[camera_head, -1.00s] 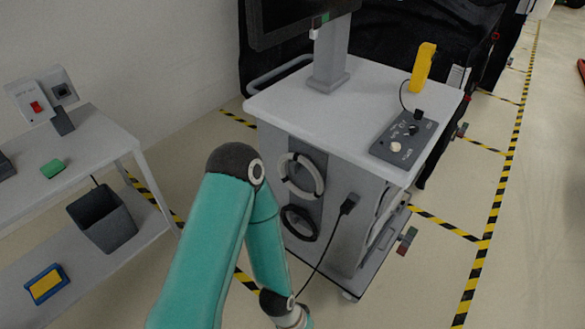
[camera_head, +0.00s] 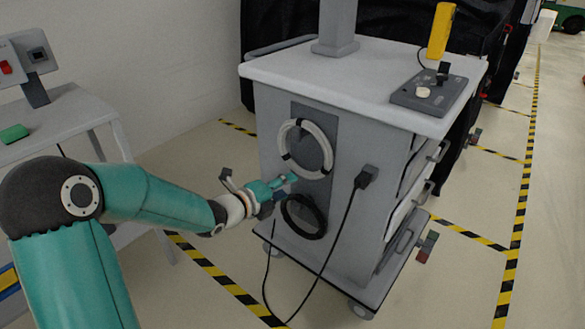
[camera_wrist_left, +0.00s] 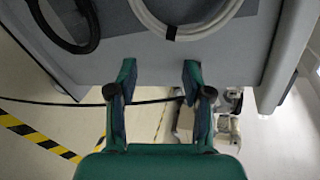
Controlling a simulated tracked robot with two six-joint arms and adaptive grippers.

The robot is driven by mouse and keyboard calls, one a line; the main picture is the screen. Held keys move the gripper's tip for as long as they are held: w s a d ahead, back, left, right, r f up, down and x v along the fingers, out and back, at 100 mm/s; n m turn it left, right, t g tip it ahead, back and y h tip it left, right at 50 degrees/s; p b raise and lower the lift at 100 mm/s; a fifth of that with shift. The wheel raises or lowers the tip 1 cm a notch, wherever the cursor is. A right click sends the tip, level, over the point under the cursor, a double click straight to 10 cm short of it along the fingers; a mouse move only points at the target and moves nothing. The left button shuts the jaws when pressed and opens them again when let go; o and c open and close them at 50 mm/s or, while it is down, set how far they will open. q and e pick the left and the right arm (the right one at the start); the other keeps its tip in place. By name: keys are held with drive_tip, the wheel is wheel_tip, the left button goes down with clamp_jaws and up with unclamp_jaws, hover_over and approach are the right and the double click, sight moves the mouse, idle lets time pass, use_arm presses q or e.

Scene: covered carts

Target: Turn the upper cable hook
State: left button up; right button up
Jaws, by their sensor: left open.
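The cart's side panel (camera_head: 311,112) carries a coiled white cable (camera_head: 328,148) at the top and a coiled black cable (camera_head: 320,220) below it. The upper cable hook itself cannot be made out; dark bands show on the white coil. My left gripper (camera_head: 291,178) is beside the panel, just below the white coil's lower left edge and above the black coil. In the left wrist view its two fingers (camera_wrist_left: 158,80) are apart with nothing between them. There, part of the white coil (camera_wrist_left: 190,32) and part of the black coil (camera_wrist_left: 62,42) show beyond the fingers. My right gripper is not seen.
A black plug and cord (camera_head: 350,205) hang on the cart right of the coils. A control box (camera_head: 428,92) and yellow handset (camera_head: 440,30) are on the cart top (camera_head: 350,72). A side table (camera_head: 70,115) stands left. Striped floor tape runs around the cart.

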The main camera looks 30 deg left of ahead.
use_arm(q)
drive_tip(key=s+a+r+m+t+b, duration=0.25)
drive_tip(key=a+m+b, duration=0.2)
drive_tip(key=m, duration=0.25)
drive_tip(key=m+b, duration=0.4)
drive_tip(key=m, duration=0.3)
approach(294, 134)
drive_tip(key=shift+t, duration=0.45)
drive_tip(key=w, duration=0.6)
drive_tip(key=w+d, duration=0.1)
drive_tip(key=w, duration=0.2)
drive_tip(key=shift+w+d+f, duration=0.1)
drive_tip(key=shift+w+f, duration=0.15)
drive_tip(key=shift+f, duration=0.15)
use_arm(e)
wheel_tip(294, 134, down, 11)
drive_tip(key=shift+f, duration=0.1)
use_arm(q)
clamp_jaws()
